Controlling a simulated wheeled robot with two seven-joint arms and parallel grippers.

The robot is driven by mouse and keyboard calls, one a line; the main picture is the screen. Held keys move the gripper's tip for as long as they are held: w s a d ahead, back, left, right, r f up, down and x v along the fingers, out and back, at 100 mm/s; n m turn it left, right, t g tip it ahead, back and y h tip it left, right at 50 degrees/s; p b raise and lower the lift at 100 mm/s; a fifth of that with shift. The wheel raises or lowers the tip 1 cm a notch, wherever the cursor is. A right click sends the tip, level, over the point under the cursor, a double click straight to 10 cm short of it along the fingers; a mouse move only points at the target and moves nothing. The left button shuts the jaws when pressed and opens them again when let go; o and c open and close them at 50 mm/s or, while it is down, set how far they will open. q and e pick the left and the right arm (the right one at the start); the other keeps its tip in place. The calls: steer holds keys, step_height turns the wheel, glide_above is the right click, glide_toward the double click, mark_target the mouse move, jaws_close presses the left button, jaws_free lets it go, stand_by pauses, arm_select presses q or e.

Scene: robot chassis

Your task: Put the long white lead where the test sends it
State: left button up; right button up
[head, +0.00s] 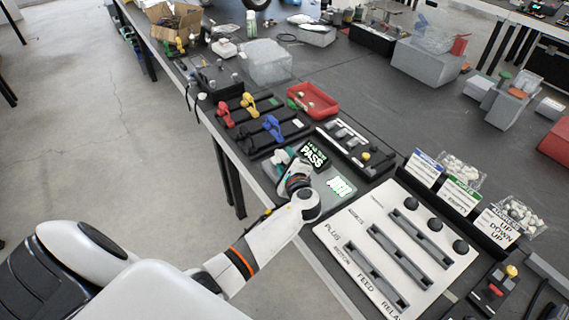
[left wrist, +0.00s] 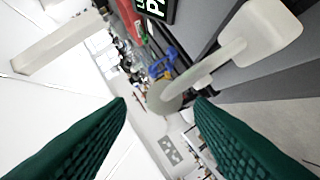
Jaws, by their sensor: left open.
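My left gripper (head: 284,163) is beside the lit PASS display (head: 313,153), over the near edge of the bench. In the left wrist view its two green fingers (left wrist: 160,102) are spread with nothing gripped between them. A white piece (left wrist: 232,48) with a block end, a thin shaft and a round disc shows just beyond the fingertips; I cannot tell whether it is the long white lead. The PASS display is partly in the left wrist view (left wrist: 154,7). My right gripper is out of view.
A white panel (head: 350,215) with dark slots and black knobs lies at the right. Labelled cards (head: 462,196) stand behind it with bags of white parts. Black fixtures with blue (head: 272,128), red and yellow handles and a red tray (head: 314,101) lie farther back.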

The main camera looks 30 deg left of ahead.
mark_target(282, 154)
arm_select(q)
steer(key=shift+f+p+x, duration=0.15)
steer(key=shift+p+x, duration=0.05)
steer(key=shift+x, duration=1.15)
steer(key=shift+f+p+x, duration=0.15)
steer(key=shift+p+x, duration=0.05)
steer(key=shift+x, duration=1.2)
steer(key=shift+d, duration=0.1)
steer(key=shift+c, duration=0.2)
jaws_close()
